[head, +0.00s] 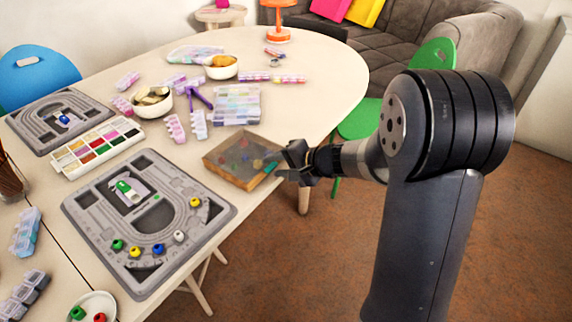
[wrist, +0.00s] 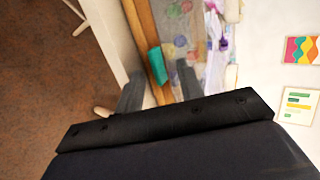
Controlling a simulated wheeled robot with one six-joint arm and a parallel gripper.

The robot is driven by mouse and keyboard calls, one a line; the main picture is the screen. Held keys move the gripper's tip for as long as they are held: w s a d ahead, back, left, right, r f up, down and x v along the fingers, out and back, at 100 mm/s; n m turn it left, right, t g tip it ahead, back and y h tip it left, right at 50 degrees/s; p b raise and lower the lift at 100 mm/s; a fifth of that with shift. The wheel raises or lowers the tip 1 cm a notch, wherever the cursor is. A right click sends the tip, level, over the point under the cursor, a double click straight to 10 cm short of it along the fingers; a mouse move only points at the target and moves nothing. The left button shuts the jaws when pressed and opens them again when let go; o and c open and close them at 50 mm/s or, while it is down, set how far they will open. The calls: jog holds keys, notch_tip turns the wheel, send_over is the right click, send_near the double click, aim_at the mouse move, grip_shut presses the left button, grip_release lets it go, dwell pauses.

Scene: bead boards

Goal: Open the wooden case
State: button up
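The wooden case (head: 209,166) lies at the table's right edge, with a clear-looking top showing coloured beads inside; the top appears to be down. A teal tab (head: 271,168) is on its right side, facing my gripper. My gripper (head: 283,163) is just right of the case, near this tab. In the wrist view, the two fingers of my gripper (wrist: 159,88) stand apart, with the teal tab (wrist: 154,65) between and beyond them. The case's wooden rim (wrist: 145,35) runs above it. Whether a finger touches the case, I cannot tell.
A grey bead board (head: 82,205) with loose beads lies left of the case. A clear organiser box (head: 236,104) and bowls (head: 152,102) stand behind it. A green chair (head: 362,118) is beyond the table's right edge.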

jog(key=shift+c, duration=0.4)
grip_shut()
notch_tip(320, 180, up, 2)
jog(key=p, duration=0.2)
jog(key=h+p, duration=0.1)
jog(key=p, duration=0.2)
jog(key=shift+w+a+r+g, duration=0.15)
jog(key=shift+r+g, duration=0.1)
jog(key=shift+g, duration=0.05)
jog(key=r+p, duration=0.1)
jog(key=p, duration=0.3)
jog(key=shift+a+r+g+h, duration=0.15)
jog(key=shift+g+h, duration=0.15)
jog(key=shift+w, duration=0.1)
jog(key=shift+p, duration=0.3)
